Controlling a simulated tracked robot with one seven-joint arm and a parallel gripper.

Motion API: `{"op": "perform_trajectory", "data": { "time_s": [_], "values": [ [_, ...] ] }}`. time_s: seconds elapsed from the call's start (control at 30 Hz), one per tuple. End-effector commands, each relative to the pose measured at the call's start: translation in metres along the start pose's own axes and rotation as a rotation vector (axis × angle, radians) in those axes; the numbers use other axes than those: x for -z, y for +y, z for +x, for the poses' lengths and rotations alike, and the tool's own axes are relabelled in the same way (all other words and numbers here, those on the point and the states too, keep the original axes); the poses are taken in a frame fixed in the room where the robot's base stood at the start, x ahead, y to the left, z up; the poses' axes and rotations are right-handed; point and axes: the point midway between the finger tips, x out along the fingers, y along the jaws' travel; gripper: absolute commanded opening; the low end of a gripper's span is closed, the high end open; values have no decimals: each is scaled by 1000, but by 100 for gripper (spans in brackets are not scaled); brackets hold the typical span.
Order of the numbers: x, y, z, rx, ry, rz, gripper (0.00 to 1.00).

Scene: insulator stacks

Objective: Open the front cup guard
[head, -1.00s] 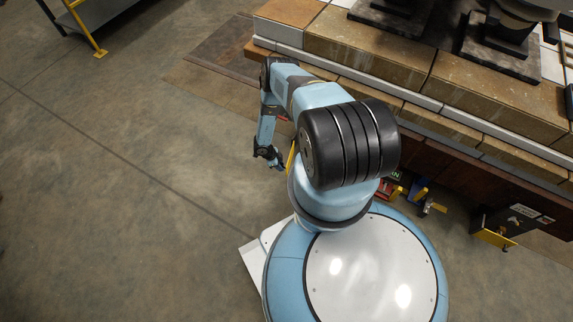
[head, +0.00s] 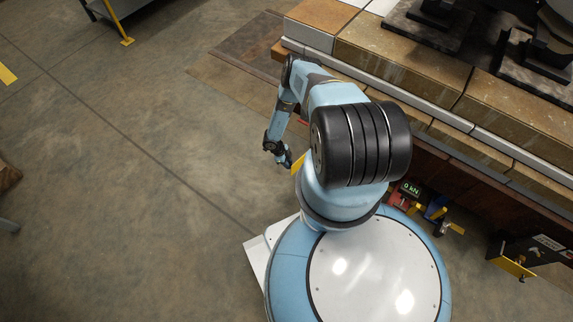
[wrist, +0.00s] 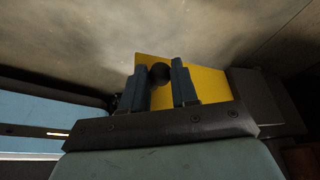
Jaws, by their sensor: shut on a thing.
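A yellow plate (wrist: 210,82), which looks like the cup guard, fills the middle of the wrist view. A dark round knob (wrist: 159,73) shows in front of it. My gripper (wrist: 162,88) has its two blue fingers on either side of the knob and is shut on it. In the head view my gripper (head: 287,160) hangs low at the left of my arm, beside a small yellow edge (head: 297,164) of the plate. The rest of the plate and the cup behind it are hidden by my arm.
A brick-topped bench (head: 400,62) with dark stack bases runs along the upper right. A display reading 0 kN (head: 410,188) and a blue part (head: 436,208) sit under its edge. A dark box with a yellow plate (head: 512,266) is at lower right. The floor at left is open.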

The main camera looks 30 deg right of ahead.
Motion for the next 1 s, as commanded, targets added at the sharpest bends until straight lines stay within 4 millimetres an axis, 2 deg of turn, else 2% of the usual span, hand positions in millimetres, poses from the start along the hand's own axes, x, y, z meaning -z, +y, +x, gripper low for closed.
{"op": "perform_trajectory", "data": {
  "time_s": [0.03,0.17,0.2,0.43,1.0],
  "values": [
    [4,-8,0,8,5,5,0],
    [7,-10,1,7,7,10,0],
    [8,-11,1,7,7,11,30],
    [8,-10,1,5,6,12,51],
    [5,-5,-2,0,3,9,51]
  ]
}}
